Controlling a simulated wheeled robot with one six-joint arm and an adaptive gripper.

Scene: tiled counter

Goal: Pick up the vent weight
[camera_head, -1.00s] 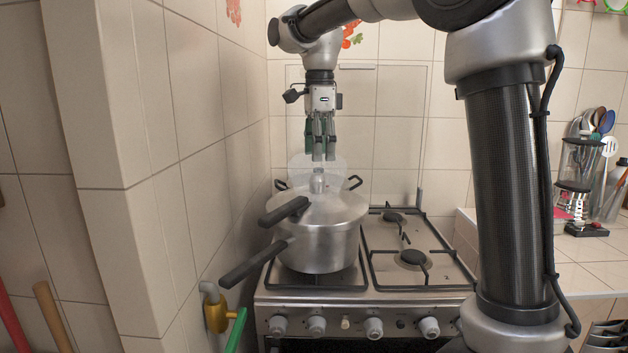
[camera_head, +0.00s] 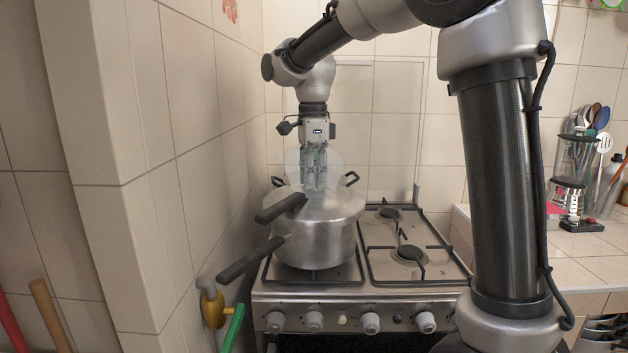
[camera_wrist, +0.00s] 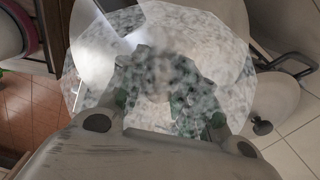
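My gripper (camera_head: 314,180) points straight down over the lid's middle, fingers inside the cloud. In the wrist view, mottled white cloud blurs the fingers (camera_wrist: 160,85). I cannot tell whether they are closed on or touching the weight.
The stove (camera_head: 385,290) has bare burners to the right of the cooker. A tiled wall (camera_head: 200,130) stands close on the left. Jars and utensils (camera_head: 585,150) stand on the right counter. A yellow gas valve (camera_head: 212,308) is at lower left.

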